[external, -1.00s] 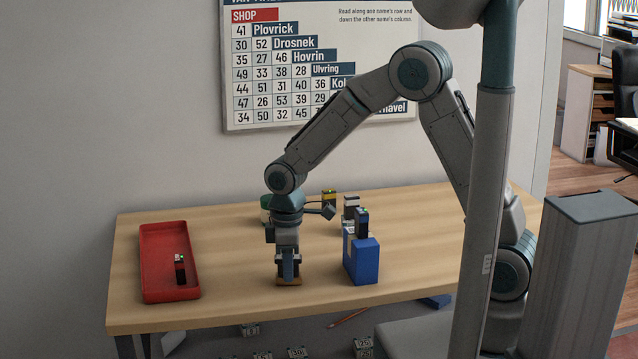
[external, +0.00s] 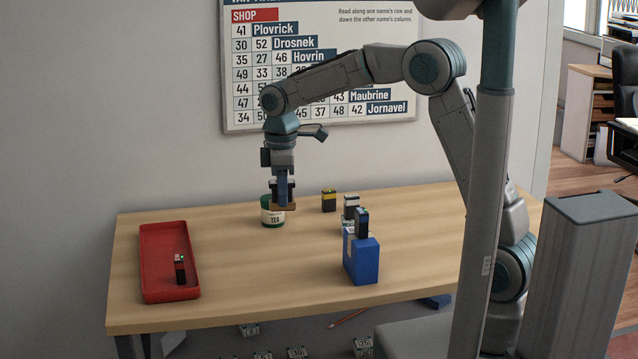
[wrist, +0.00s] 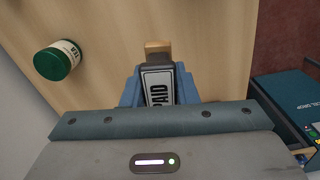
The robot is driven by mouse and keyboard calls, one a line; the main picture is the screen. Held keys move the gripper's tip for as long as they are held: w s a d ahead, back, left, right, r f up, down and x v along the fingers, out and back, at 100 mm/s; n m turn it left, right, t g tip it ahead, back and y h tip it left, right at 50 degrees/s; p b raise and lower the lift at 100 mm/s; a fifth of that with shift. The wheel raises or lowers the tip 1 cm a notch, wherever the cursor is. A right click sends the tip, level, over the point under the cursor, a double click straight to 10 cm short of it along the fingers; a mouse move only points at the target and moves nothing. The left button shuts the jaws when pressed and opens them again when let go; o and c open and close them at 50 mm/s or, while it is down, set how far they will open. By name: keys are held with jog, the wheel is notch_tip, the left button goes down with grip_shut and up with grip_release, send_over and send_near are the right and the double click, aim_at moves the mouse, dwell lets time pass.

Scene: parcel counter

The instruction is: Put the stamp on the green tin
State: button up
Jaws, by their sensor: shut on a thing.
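My gripper (external: 283,196) is shut on the stamp, which hangs upright above the table. The stamp's brown wooden base (external: 284,207) shows below the fingers. In the wrist view the stamp (wrist: 158,86) has a dark body with a "PAID" label and sits between my fingers (wrist: 158,92). The green tin (external: 270,217), with a white "TEA" label, stands on the table. In the external view the stamp overlaps its upper right side. In the wrist view the tin (wrist: 52,62) is at the upper left, apart from the stamp.
A red tray (external: 150,262) at the left holds a small black object (external: 180,269). A blue box (external: 362,262) stands right of centre with a dark object (external: 362,222) on it. A yellow-and-black object (external: 328,201) and a white-topped one (external: 350,206) stand behind. The front middle is clear.

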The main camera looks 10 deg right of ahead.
jog(key=w+d+r+n+p, duration=0.1)
jog(key=w+d+r, duration=0.2)
jog(key=w+d, duration=0.5)
jog(key=w+d+r+n+p, duration=0.15)
jog(key=w+d, duration=0.25)
jog(key=w, duration=0.7)
jog(key=shift+m, duration=0.45)
jog(key=a+f, duration=0.2)
jog(key=a, duration=0.1)
jog(key=a+f+p, duration=0.1)
jog(key=a+f, duration=0.1)
jog(key=a, duration=0.2)
jog(key=w+a+f+p, duration=0.1)
jog(key=a+f, duration=0.1)
jog(key=a, duration=0.2)
jog(key=shift+w, duration=0.1)
jog(key=shift+f+p, duration=0.5)
jog(key=shift+f, duration=1.55)
jog(key=shift+f, duration=0.1)
jog(key=shift+f, duration=0.1)
jog(key=o, duration=1)
